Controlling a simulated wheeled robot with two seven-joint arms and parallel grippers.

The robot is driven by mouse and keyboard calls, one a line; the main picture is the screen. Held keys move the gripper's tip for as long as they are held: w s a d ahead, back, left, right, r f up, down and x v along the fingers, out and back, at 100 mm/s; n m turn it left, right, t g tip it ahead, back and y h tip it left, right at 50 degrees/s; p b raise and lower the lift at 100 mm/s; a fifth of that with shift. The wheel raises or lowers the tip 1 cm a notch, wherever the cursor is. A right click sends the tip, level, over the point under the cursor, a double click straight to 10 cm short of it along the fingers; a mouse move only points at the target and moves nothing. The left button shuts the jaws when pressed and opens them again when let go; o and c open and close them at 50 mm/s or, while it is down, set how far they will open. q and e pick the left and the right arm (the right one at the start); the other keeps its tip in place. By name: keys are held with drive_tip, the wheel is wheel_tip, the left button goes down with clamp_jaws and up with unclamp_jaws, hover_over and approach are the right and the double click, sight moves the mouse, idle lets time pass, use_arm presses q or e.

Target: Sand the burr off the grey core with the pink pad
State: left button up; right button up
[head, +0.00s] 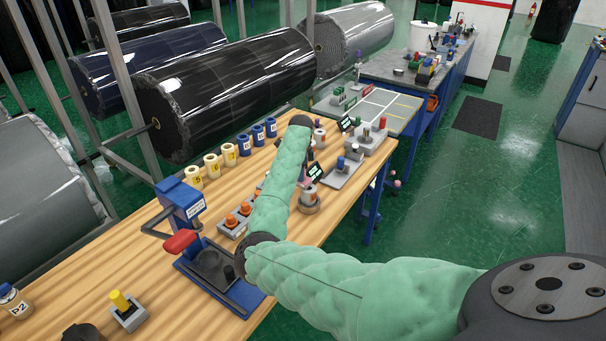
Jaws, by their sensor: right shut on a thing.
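My right arm in its green sleeve reaches from the lower right across the wooden bench. My right gripper (311,156) is at the sleeve's far end, largely hidden behind the arm, low over the bench. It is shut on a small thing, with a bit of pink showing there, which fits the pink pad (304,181). The grey core and its burr cannot be made out; the arm covers part of that area. I cannot tell whether the pad touches anything.
A blue press with a red handle (180,241) stands at the bench's front left. Yellow and blue labelled rolls (228,154) line the back edge. Orange-topped pieces (238,214) sit beside my arm. Large wrapped rolls (230,90) hang behind. Bare wood (105,258) lies at left.

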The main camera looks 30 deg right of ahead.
drive_tip(key=shift+r+p, duration=0.8)
drive_tip(key=shift+r, duration=2.25)
drive_tip(key=shift+r, duration=1.45)
